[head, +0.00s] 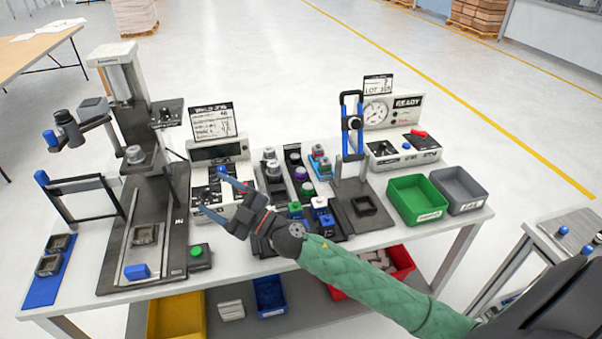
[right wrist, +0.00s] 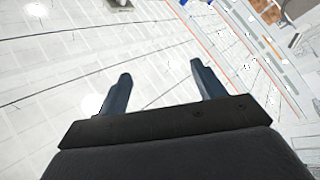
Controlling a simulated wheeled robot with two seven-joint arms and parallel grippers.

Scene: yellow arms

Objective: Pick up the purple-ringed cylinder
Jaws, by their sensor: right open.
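The cylinder does not show in that view. My left gripper is not in view.
Other cylinders stand close by, and colored blocks (head: 320,205) sit just below. A tall press (head: 135,150) stands left and a blue-handled fixture (head: 352,130) right. Green (head: 418,199) and grey (head: 460,188) bins are at the right end.

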